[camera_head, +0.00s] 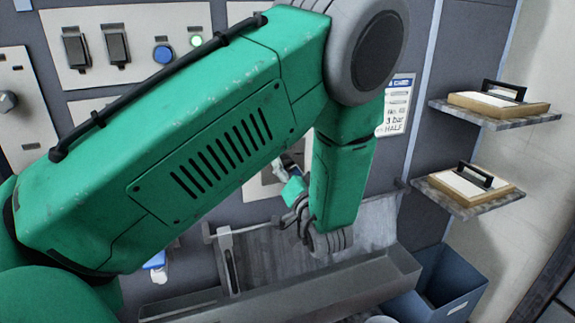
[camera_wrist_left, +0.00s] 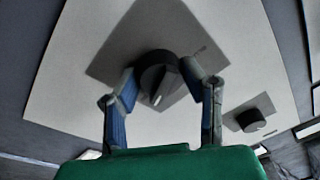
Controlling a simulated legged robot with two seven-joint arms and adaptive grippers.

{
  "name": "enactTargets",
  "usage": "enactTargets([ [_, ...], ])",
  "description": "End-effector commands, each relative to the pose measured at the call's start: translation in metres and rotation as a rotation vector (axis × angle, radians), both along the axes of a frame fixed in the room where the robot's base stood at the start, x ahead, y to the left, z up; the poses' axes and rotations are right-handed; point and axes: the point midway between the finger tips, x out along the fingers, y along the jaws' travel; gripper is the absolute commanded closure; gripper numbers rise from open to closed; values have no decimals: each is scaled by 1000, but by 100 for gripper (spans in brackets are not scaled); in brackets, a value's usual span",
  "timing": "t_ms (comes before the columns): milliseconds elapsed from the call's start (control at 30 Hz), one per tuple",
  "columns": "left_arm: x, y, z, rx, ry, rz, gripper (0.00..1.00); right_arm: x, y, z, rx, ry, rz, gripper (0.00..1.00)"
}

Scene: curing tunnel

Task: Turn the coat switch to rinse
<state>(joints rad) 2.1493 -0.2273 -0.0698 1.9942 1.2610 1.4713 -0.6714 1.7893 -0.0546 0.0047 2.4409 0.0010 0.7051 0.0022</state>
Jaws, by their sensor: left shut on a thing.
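A dark round knob (camera_wrist_left: 158,82) with a pale pointer mark sits on a dark diamond-shaped plate on a light panel (camera_wrist_left: 75,85) in the left wrist view. My left gripper (camera_wrist_left: 163,76) has one finger on each side of this knob and is shut on it. The pointer slants down and to the left in that view. I cannot read any label that tells which switch it is. In the head view my green left arm hides the knob and most of the gripper. My right gripper is not in view.
A second dark knob (camera_wrist_left: 252,120) is close at the right in the wrist view. In the head view, a grey trough (camera_head: 285,292) and a blue bin (camera_head: 455,287) lie below. Two shelves (camera_head: 490,119) (camera_head: 470,204) hold handled boards at the right.

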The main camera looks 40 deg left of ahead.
Motion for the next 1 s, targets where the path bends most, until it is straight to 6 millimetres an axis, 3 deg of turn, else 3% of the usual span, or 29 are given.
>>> enactTargets([
  [500,1,-2,-3,5,24,-6,92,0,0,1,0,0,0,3],
  [533,1,-2,-3,5,23,-6,60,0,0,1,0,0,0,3],
  [600,1,-2,-3,6,23,-6,43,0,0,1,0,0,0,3],
  [1000,-4,-8,-2,7,18,-4,43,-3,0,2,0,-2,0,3],
])
